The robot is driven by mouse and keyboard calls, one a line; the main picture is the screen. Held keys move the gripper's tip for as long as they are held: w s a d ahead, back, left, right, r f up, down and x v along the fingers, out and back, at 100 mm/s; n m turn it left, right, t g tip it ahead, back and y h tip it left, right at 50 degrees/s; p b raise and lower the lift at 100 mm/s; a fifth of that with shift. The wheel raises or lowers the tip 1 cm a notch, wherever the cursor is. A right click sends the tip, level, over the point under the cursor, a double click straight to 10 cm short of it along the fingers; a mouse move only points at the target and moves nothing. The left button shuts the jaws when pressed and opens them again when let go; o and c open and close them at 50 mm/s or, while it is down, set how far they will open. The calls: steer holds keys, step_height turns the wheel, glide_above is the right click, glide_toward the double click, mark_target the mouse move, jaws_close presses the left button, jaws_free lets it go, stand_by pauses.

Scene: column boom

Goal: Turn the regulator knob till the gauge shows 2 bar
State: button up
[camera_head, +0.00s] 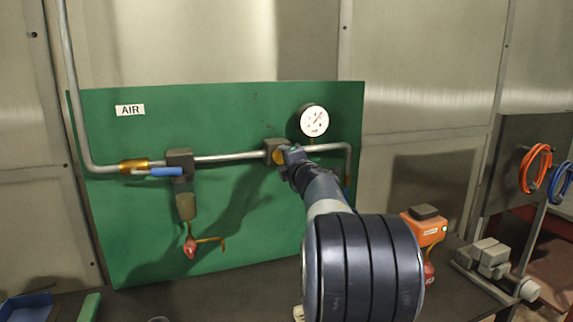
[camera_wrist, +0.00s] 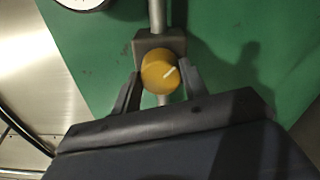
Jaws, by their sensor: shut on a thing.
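The regulator knob (camera_wrist: 160,73) is a yellow disc with a pale mark toward its right side in the wrist view. It sits on a dark grey regulator body (camera_wrist: 148,42) on the pipe. My gripper (camera_wrist: 160,85) has one finger on each side of the knob and is shut on it. In the head view, my gripper (camera_head: 290,158) covers most of the knob (camera_head: 279,157). The round white gauge (camera_head: 314,121) stands above and right of the regulator. Its red needle slants, but the scale is too small to read. Only the gauge's edge (camera_wrist: 82,3) shows in the wrist view.
The green panel (camera_head: 130,230) carries an AIR label (camera_head: 130,110), a blue-handled valve (camera_head: 166,172) and a filter bowl (camera_head: 186,206) with a red drain piece (camera_head: 190,249). An orange device (camera_head: 424,229) stands right of my arm. Orange and blue hoses hang far right.

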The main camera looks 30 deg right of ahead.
steer(key=n+b, duration=0.3)
steer(key=n, duration=0.5)
steer(key=shift+f+n, duration=0.1)
steer(key=shift+n, duration=0.6)
steer(key=o, duration=1)
steer(key=shift+c, duration=0.2)
steer(key=shift+a, duration=0.1)
steer(key=b+v, duration=0.1)
steer(key=v, duration=0.9)
steer(key=shift+s+b, duration=0.35)
steer(key=shift+b, duration=0.05)
